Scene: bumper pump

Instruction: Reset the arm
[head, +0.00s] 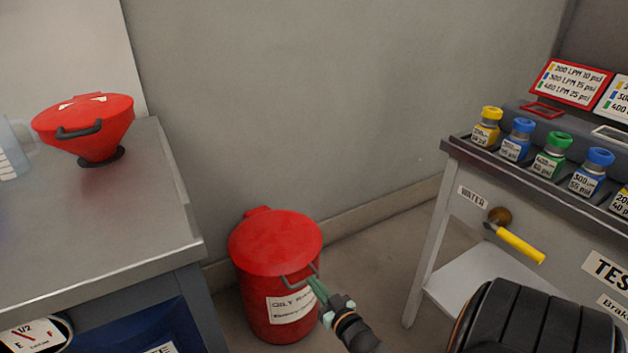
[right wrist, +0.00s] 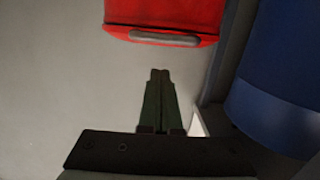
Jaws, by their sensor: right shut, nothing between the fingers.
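My right gripper (head: 317,287) is in front of the red oily-rag can (head: 275,240) on the floor, near its grey handle. In the right wrist view its two green fingers (right wrist: 160,75) are together with nothing between them. A gap shows there between the fingertips and the red can (right wrist: 170,15) with its handle at the top. The can's lid is down. My left gripper is not in view.
A grey metal bench (head: 100,225) at left bears a red funnel (head: 90,120) with a black handle. At right stands a test bench (head: 480,220) with several colour-capped bottles and a yellow-handled valve (head: 520,245). A blue surface (right wrist: 280,100) is close at right in the wrist view.

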